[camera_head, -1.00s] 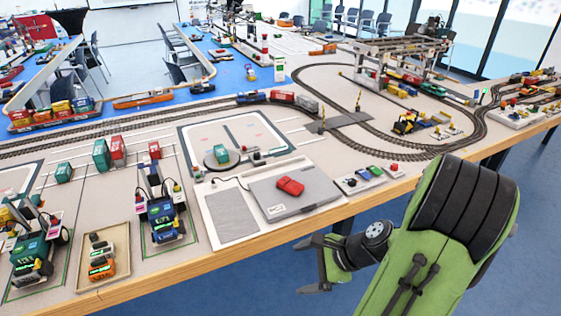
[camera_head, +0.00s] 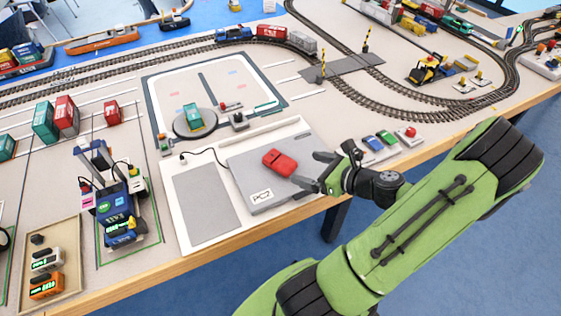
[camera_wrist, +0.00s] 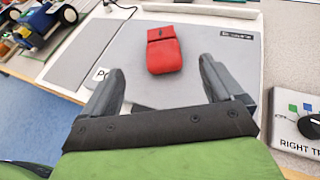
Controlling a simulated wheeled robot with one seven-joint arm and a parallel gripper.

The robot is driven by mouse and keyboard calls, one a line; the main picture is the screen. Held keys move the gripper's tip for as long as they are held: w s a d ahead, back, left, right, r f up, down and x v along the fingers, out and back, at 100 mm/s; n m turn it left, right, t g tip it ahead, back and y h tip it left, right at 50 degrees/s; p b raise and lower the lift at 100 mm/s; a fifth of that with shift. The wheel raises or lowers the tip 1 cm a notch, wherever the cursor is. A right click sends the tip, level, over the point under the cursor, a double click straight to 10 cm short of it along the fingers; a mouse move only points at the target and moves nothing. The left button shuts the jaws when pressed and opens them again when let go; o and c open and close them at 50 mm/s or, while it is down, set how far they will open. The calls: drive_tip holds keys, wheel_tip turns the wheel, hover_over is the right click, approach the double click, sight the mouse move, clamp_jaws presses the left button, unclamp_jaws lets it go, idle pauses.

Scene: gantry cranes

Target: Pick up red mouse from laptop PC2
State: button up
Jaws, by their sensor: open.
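The red mouse (camera_head: 280,162) lies on the closed grey laptop PC2 (camera_head: 245,190), near the middle of its lid. In the wrist view the mouse (camera_wrist: 164,50) lies ahead of the fingertips, roughly midway between them. The laptop lid (camera_wrist: 135,55) with part of its label shows around it. My gripper (camera_head: 312,172) is open and empty at the laptop's right side, its fingers pointing left toward the mouse. A small gap separates the fingers from the mouse. In the wrist view my gripper (camera_wrist: 160,82) has its two fingers spread wide over the lid.
A grey pad (camera_head: 208,200) lies left of the laptop on the same white board. A round turntable with a green block (camera_head: 194,117) lies behind. The table's wooden front edge (camera_head: 215,245) is close.

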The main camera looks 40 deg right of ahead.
sight(283, 161)
drive_tip(key=b+x, duration=0.1)
drive_tip(key=x, duration=0.5)
drive_tip(key=shift+d+f, duration=0.1)
drive_tip(key=shift+f, duration=0.1)
drive_tip(key=b+x, duration=0.3)
drive_tip(key=x, duration=0.2)
drive_tip(key=shift+w+f, duration=0.25)
drive_tip(key=shift+r, duration=0.1)
